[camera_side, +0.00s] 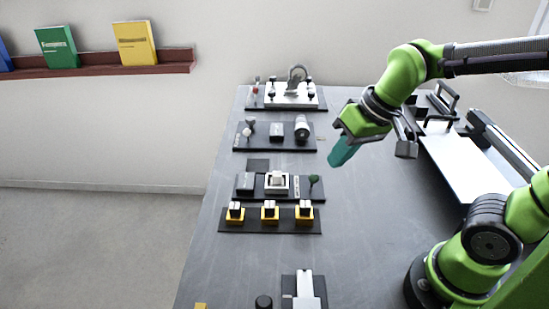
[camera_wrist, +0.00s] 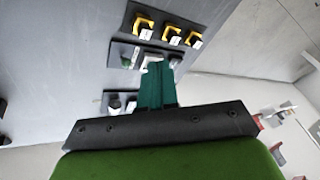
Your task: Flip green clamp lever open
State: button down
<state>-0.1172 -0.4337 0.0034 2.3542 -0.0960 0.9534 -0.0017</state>
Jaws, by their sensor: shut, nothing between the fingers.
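A small dark green knob-like piece (camera_side: 314,180) stands at the right end of a black panel (camera_side: 305,197) in the side view. It is the only green fitting I see on the panels, but I cannot tell whether it is the clamp lever or how it is set. A small green patch (camera_wrist: 126,62) on a panel in the wrist view may be the same piece. My gripper (camera_side: 336,160) has teal fingers, pointing down and shut, empty, in the air above the table, behind and right of the green piece. In the wrist view the fingers (camera_wrist: 158,68) hide part of the panels.
Yellow-based switches (camera_side: 270,212) stand on a panel in front. Panels with knobs (camera_side: 276,150) and a curved grey handle (camera_side: 297,73) stand behind. A white plate (camera_side: 470,165) lies at right. The grey table (camera_side: 375,230) is clear between the panels and my base.

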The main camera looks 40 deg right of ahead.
aim_at(313, 181)
jog(key=w+a+f+n+g+h, duration=0.1)
jog(key=w+f+g+h, duration=0.1)
jog(key=w, duration=0.4)
jog(key=w+a+f+n+g+h, duration=0.2)
jog(key=w+f+g+h, duration=0.1)
jog(key=w, duration=0.3)
jog(key=shift+w+f+h, duration=0.3)
jog(key=shift+f+h, duration=0.05)
jog(key=shift+h, duration=0.05)
jog(key=shift+d, duration=0.1)
jog(key=x, duration=1)
jog(key=shift+s+d+f, duration=0.1)
jog(key=shift+d, duration=1.85)
